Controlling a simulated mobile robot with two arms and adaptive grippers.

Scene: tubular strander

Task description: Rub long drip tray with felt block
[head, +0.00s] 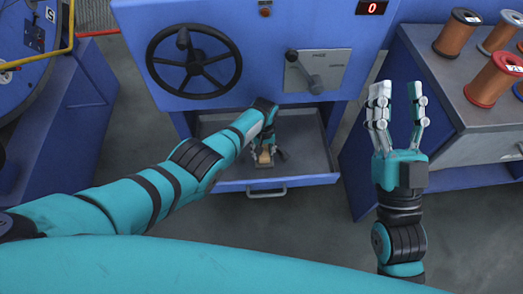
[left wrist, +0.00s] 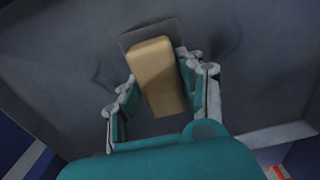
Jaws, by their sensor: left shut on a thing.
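The long drip tray (head: 312,155) is a dark grey, shallow, drawer-like tray with a blue front and a handle. It sits pulled out below the blue machine panel. My left gripper (head: 265,153) reaches down into it and is shut on the felt block (left wrist: 156,75), which has a tan body and a grey pad underneath. In the left wrist view the fingers grip both sides of the tan body, and the pad appears to lie on or just above the tray floor (left wrist: 75,60). My right gripper (head: 398,97) is open and empty, held up right of the tray.
A black handwheel (head: 193,62) and a grey lever plate (head: 318,70) are on the panel above the tray. A bench with several wire spools (head: 457,32) stands at the right. A blue machine (head: 85,110) stands at the left.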

